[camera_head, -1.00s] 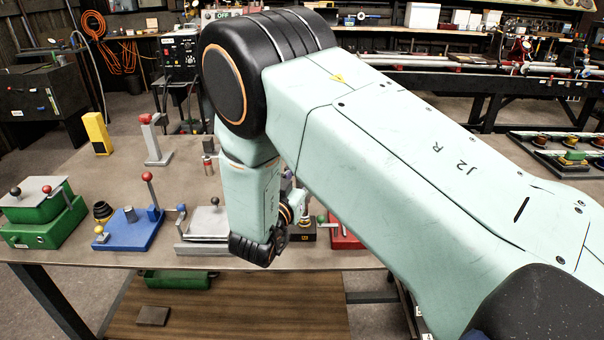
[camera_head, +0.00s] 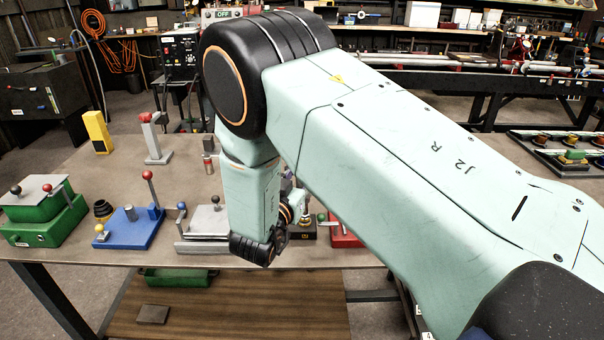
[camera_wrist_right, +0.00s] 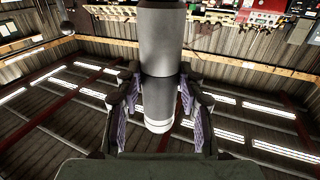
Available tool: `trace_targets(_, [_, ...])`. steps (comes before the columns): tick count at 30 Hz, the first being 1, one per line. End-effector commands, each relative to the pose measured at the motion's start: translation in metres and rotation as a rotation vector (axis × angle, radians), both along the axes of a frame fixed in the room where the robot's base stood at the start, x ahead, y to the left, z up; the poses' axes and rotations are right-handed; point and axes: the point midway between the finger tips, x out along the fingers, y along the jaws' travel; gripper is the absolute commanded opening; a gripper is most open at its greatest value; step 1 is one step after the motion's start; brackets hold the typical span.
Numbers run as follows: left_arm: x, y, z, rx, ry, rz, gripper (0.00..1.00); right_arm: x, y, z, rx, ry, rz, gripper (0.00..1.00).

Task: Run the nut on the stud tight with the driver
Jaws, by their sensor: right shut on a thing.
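My right gripper (camera_wrist_right: 158,98) is shut on a grey cylinder (camera_wrist_right: 161,45), which looks like the driver, in the right wrist view. The cylinder has a dark band at the jaws and a white ring at its lower end in the picture. A finger lies on each side of it. I cannot make out the nut or the stud in either view. My left gripper is not in view.
On the bench (camera_head: 180,178) stand a blue fixture (camera_head: 130,229) with a red-ball lever, a green box fixture (camera_head: 45,222), a grey plate fixture (camera_head: 205,224), a yellow block (camera_head: 97,132) and a grey stand (camera_head: 155,140). A red fixture (camera_head: 345,238) is partly behind my arm.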

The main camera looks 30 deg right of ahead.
Motion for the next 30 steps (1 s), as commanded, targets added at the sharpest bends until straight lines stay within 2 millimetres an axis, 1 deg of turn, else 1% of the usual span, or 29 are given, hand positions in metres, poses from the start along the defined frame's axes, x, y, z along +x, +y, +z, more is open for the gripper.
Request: trace_targets(30, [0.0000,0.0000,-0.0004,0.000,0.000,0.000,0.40,-0.0010,-0.0004,-0.0048,0.002,0.005,-0.001,0.00])
